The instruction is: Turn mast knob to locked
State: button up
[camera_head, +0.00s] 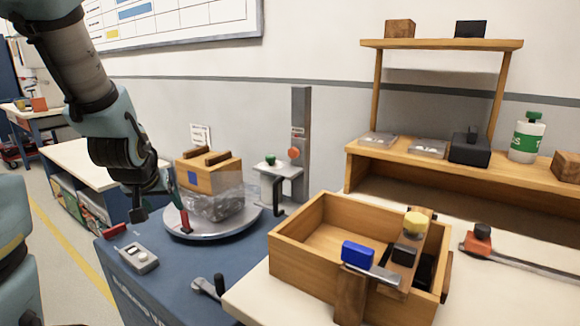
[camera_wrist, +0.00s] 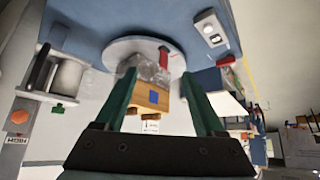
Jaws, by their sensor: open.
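A grey upright mast (camera_head: 301,120) stands behind the blue base. An orange round knob (camera_head: 293,153) is on it, below a small label. A bracket (camera_head: 278,170) beside the mast carries a small green knob (camera_head: 270,160) and a dark handle (camera_head: 277,195). Which is the mast knob is not marked. The orange knob also shows at the left edge of the wrist view (camera_wrist: 19,117), by a label reading HIGH. My gripper (camera_head: 160,208) is open and empty, left of the turntable and well apart from the mast. Its green fingers (camera_wrist: 158,78) frame the block in the wrist view.
A wooden block with a blue square (camera_head: 205,178), in a clear cover, stands on the round turntable (camera_head: 245,222), between my gripper and the mast. A switch box (camera_head: 138,257) lies in front. A wooden box (camera_head: 300,270) and a shelf (camera_head: 440,44) fill the right.

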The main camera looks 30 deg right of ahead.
jog(key=w+d+f+m+t+h+b, duration=0.1)
jog(key=w+d+m+t+h+b, duration=0.2)
jog(key=d, duration=0.6)
jog(key=m+h+b, duration=0.3)
jog(key=h+b, duration=0.4)
jog(key=h, duration=0.3)
send_near(292, 154)
jog(key=p+x, duration=0.1)
jog(key=x, duration=0.7)
jog(key=shift+w+d+p, duration=0.2)
jog(key=shift+d+p, duration=0.05)
jog(key=shift+p, duration=0.05)
grip_shut()
